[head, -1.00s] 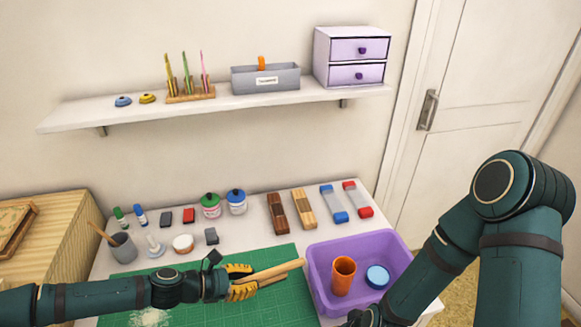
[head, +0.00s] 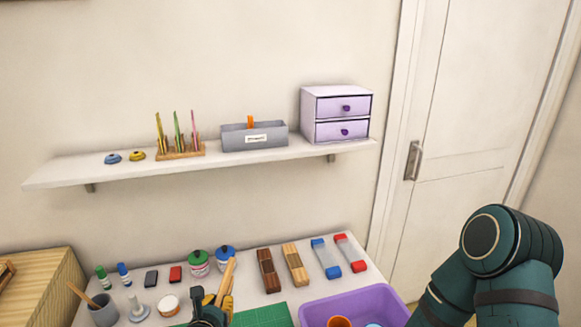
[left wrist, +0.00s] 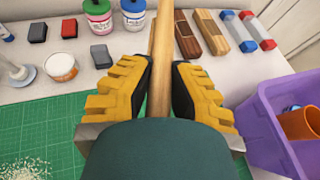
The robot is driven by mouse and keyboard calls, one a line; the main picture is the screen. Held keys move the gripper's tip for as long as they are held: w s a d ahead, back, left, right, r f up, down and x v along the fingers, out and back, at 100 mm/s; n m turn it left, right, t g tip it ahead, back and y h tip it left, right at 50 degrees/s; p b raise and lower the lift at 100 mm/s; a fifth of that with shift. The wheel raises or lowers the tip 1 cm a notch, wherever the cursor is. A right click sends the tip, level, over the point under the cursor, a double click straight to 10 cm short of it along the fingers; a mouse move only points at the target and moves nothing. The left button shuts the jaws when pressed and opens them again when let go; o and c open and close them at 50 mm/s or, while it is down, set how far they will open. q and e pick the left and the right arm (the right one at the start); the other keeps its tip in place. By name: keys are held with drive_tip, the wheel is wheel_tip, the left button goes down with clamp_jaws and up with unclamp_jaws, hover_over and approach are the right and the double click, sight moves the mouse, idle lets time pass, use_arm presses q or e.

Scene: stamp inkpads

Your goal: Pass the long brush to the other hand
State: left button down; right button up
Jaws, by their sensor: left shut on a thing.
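The long brush (head: 227,279) shows as a pale wooden handle held by my left gripper (head: 219,304) at the bottom of the head view. In the left wrist view the brush (left wrist: 162,45) runs up between the yellow pads of my left gripper (left wrist: 160,88), and its far end leaves the top of the picture. The brush's bristle end cannot be made out. My right gripper is out of the head view; only my right arm shows at the right.
A purple bin (head: 372,298) holds an orange cup (head: 339,322). A green cutting mat (head: 262,316) lies on the table. Jars (head: 199,263), wooden blocks (head: 268,271) and clear bars (head: 326,259) stand along the back. A shelf (head: 70,173) runs above.

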use_arm(q)
drive_tip(key=shift+a+r+n+y, duration=0.2)
drive_tip(key=shift+n+y, duration=0.1)
drive_tip(key=shift+y, duration=0.1)
